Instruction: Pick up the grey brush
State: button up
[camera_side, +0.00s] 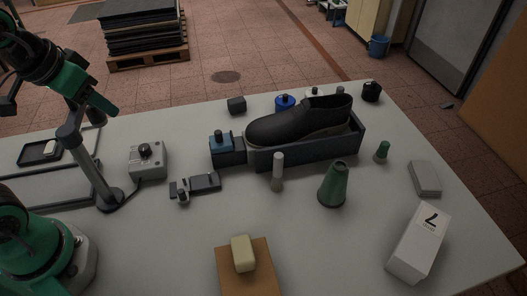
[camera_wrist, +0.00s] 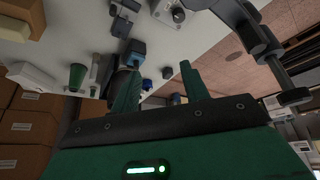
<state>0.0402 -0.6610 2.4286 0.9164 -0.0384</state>
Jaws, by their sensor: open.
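An upright light-grey cylinder with a darker lower end (camera_side: 277,171) stands in front of the shoe; it looks most like the grey brush, but I cannot be sure. It also shows small in the wrist view (camera_wrist: 95,70), beside the green cone. My gripper (camera_side: 98,100) is high at the upper left of the side view, well away from it. In the wrist view my gripper's two green fingers (camera_wrist: 160,88) are spread apart with nothing between them.
A black shoe (camera_side: 295,120) sits in a dark blue tray (camera_side: 315,152). A green cone (camera_side: 333,185), white box (camera_side: 416,243), grey block (camera_side: 425,179) and control box (camera_side: 147,160) stand around. A post (camera_side: 88,165) rises near my gripper. The front right table is partly clear.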

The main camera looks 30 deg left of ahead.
jog(key=w+d+r+g, duration=0.1)
jog(key=w+d, duration=0.4)
jog(key=w, duration=0.2)
jog(key=g, duration=0.4)
send_over(278, 155)
notch_tip(278, 155, down, 12)
jog(key=shift+a+r, duration=0.1)
jog(key=shift+r, duration=0.05)
jog(key=shift+d+f, duration=0.2)
jog(key=shift+d, duration=0.05)
jog(key=shift+a+f, duration=0.1)
jog(key=shift+f, duration=3.8)
grip_shut()
